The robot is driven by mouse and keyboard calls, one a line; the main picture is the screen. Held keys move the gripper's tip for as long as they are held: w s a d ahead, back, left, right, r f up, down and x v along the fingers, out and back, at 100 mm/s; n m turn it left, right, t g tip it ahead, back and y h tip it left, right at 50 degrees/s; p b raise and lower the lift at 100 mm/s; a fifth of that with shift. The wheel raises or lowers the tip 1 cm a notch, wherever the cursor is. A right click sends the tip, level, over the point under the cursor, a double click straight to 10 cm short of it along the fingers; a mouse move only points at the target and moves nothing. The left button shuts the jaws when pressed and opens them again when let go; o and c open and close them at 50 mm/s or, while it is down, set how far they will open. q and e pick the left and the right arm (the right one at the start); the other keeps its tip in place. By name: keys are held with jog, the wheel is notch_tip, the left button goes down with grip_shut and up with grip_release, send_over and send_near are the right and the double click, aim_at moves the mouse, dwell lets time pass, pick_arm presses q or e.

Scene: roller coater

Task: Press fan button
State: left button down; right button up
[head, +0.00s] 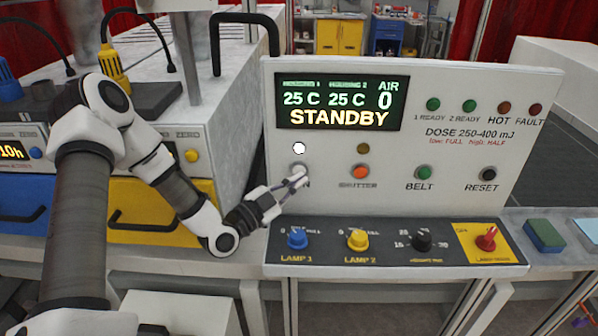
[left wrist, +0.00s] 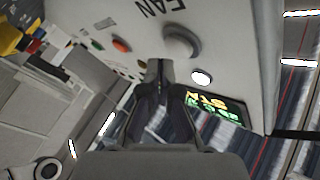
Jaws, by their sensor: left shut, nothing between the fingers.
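The fan button (head: 297,167) is a grey round button on the upright white panel (head: 450,145), below a lit white lamp (head: 299,148). My left gripper (head: 296,179) is shut and empty, with its tips in front of the button's lower part and over part of the FAN label. In the left wrist view the button (left wrist: 182,42) stands out from the panel close to the closed fingertips (left wrist: 160,66). I cannot tell whether they touch it. The display (head: 342,102) reads STANDBY, 25 C twice and AIR 0. My right gripper is not in view.
An orange shutter button (head: 361,171), green belt button (head: 424,172) and black reset button (head: 488,173) line the same row. Below, a sloping ledge carries a blue knob (head: 297,237), yellow knob (head: 358,239), black knob (head: 421,240) and red switch (head: 486,237).

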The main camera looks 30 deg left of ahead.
pick_arm(q)
jog(key=shift+s+d, duration=0.1)
jog(key=s, duration=0.1)
jog(key=s+d, duration=0.2)
jog(key=s, duration=0.1)
jog(key=shift+d, duration=0.25)
dwell(0.9)
